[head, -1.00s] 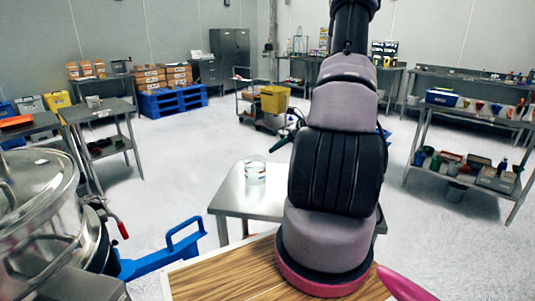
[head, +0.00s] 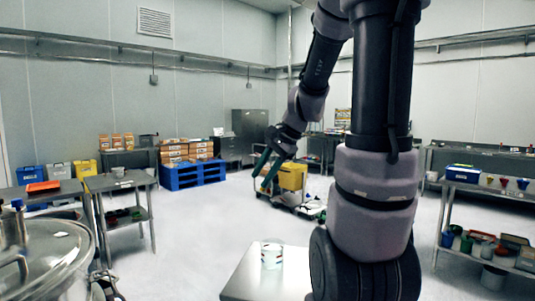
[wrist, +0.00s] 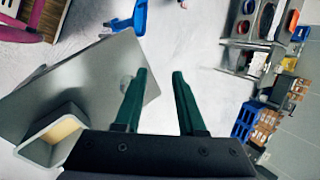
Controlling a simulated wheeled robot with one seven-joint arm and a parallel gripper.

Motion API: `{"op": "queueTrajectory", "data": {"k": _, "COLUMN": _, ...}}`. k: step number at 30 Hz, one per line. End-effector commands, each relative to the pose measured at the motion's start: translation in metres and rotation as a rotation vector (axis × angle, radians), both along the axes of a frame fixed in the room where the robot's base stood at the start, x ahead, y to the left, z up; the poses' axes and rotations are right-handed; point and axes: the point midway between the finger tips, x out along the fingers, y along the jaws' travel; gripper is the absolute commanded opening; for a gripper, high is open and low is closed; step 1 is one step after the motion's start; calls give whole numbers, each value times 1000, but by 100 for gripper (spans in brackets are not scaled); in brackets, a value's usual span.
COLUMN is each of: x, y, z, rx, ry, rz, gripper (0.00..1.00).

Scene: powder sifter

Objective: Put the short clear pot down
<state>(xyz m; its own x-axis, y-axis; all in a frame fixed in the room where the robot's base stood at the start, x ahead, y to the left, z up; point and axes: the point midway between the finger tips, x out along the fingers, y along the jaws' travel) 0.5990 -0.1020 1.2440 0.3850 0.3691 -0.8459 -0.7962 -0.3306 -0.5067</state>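The short clear pot (head: 271,257) stands upright on the small steel table (head: 245,280) in the head view. In the wrist view a faint clear round shape, likely this pot (wrist: 126,83), shows on the table (wrist: 75,78), partly behind the left green finger. My gripper (head: 262,172) is raised beyond and above the table in the head view, apart from the pot.
A square metal container with a yellowish inside (wrist: 55,135) shows over the table in the wrist view. A cart with a yellow bin (head: 292,177) stands behind my gripper. A large metal vessel (head: 45,258) is at the front left. Open floor (head: 190,235) lies between.

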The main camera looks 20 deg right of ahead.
Motion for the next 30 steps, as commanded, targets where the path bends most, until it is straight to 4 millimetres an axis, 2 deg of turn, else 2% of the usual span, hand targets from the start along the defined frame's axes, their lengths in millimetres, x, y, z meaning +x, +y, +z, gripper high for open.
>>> {"op": "queueTrajectory", "data": {"k": 1, "x": -16, "y": 13, "z": 17, "rx": -69, "ry": -52, "rz": 83, "gripper": 39}}
{"op": "queueTrajectory", "data": {"k": 4, "x": -48, "y": 30, "z": 39, "rx": -200, "ry": -139, "rz": 230, "gripper": 39}}
{"op": "queueTrajectory", "data": {"k": 9, "x": -95, "y": 43, "z": 67, "rx": -399, "ry": -281, "rz": 430, "gripper": 39}}
{"op": "queueTrajectory", "data": {"k": 12, "x": -114, "y": 45, "z": 76, "rx": -481, "ry": -342, "rz": 506, "gripper": 39}}
{"op": "queueTrajectory", "data": {"k": 18, "x": -130, "y": 45, "z": 83, "rx": -557, "ry": -396, "rz": 567, "gripper": 39}}
{"op": "queueTrajectory", "data": {"k": 30, "x": -130, "y": 44, "z": 84, "rx": -558, "ry": -397, "rz": 568, "gripper": 39}}
